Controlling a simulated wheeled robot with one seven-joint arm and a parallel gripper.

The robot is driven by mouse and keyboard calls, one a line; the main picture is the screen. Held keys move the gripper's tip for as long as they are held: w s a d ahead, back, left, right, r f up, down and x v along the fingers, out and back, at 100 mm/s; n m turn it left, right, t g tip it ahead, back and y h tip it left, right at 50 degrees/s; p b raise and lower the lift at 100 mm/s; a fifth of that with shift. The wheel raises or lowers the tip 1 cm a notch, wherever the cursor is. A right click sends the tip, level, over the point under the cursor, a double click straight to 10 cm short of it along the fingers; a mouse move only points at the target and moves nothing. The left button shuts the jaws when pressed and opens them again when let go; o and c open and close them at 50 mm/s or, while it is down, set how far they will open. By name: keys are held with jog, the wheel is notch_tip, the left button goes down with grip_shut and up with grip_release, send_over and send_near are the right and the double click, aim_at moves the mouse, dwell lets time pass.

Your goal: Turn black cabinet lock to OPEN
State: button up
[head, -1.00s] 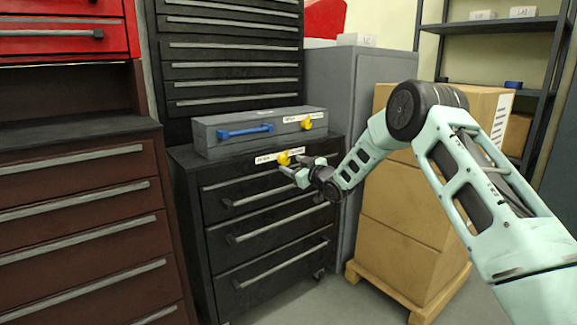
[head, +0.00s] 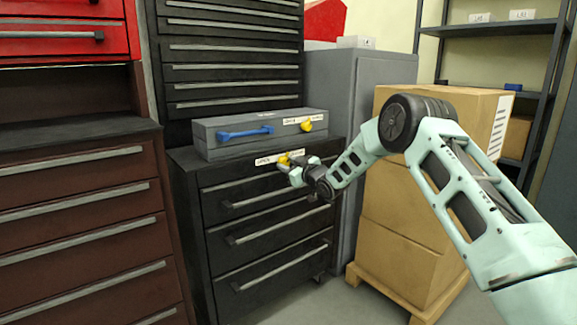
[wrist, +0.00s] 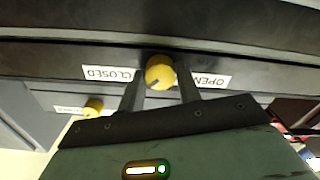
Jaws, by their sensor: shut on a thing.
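The black cabinet (head: 222,190) stands in the middle of the head view. Its yellow lock knob (head: 284,159) is on the top front edge, beside the white OPEN label (head: 265,160). In the wrist view, upside down, the knob (wrist: 160,71) sits between the CLOSED label (wrist: 108,73) and the OPEN label (wrist: 211,80). A dark mark shows at the lower left of the knob's face there. My gripper (wrist: 160,80) has one finger on each side of the knob and is shut on it. The fingers hide parts of both labels' inner ends.
A grey box (head: 210,143) with a blue handle (head: 246,132) and another yellow knob (head: 307,125) rests on the cabinet. Stacked cardboard boxes (head: 395,205) on a pallet stand to the right, behind my arm. Brown drawers (head: 80,220) stand left.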

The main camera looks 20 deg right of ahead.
jog(key=shift+f, duration=0.1)
jog(key=n+b, duration=0.2)
jog(key=n, duration=0.1)
jog(key=shift+a+f, duration=0.1)
jog(key=n+b, duration=0.4)
jog(key=n, duration=0.1)
jog(key=shift+n, duration=0.3)
jog(key=n+b, duration=0.5)
jog(key=n, duration=0.1)
jog(key=shift+n+b, duration=1.5)
jog(key=shift+n, duration=0.1)
jog(key=o, duration=1)
jog(key=shift+r, duration=0.2)
jog(key=shift+s, duration=0.1)
